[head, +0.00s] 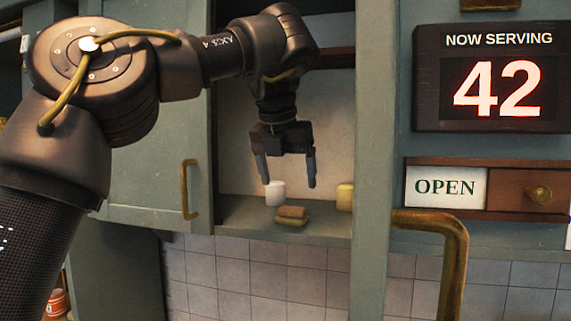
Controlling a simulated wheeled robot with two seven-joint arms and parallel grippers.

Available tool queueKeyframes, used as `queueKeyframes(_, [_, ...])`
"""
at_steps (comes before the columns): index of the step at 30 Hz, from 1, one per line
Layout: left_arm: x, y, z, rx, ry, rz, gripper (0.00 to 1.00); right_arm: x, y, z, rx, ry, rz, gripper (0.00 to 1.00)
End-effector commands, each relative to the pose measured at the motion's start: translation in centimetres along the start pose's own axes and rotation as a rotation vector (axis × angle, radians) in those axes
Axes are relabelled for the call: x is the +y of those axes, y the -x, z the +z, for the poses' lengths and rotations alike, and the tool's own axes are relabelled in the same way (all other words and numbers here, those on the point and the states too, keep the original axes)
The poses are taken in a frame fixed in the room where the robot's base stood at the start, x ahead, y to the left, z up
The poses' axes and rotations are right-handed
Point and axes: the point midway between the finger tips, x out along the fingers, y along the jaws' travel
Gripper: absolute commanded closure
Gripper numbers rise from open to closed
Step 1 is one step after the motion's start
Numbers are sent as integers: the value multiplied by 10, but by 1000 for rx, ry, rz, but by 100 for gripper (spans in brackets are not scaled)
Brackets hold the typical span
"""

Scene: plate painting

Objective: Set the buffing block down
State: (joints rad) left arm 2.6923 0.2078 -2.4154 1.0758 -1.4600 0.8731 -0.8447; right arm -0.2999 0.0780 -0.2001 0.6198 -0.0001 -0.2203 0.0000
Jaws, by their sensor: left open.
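My left gripper (288,184) hangs fingers-down inside the open cabinet, open, with nothing between its fingertips. Below it on the cabinet shelf (240,222) lies a small brown block (291,211), likely the buffing block. It rests on a flat yellowish piece (290,222) near the shelf's front edge. The block is a little below the fingertips and apart from them. A small white cylinder (275,193) stands just behind and left of the block, close to the left fingertip in the picture. My right gripper is out of view.
A yellow block (345,196) sits at the shelf's right end, partly hidden by the cabinet's right post (370,150). The cabinet door (155,190) with a brass handle is at left. A brass rail (440,222) juts out at right, below the OPEN sign (445,187).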

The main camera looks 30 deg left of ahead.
Motion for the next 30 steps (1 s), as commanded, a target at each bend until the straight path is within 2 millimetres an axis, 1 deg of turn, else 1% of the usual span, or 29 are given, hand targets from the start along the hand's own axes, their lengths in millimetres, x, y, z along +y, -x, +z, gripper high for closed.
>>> queueKeyframes(3, [0, 14, 0, 0, 0, 4, 19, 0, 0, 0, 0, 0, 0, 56])
queueKeyframes(9, [0, 26, 0, 1, 0, 1, 19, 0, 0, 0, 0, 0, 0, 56])
queueKeyframes(26, [0, 27, 0, 1, -1, 0, 19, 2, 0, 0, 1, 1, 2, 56])
queueKeyframes(30, [0, 27, 0, 1, -1, 0, 19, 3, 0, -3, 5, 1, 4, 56])
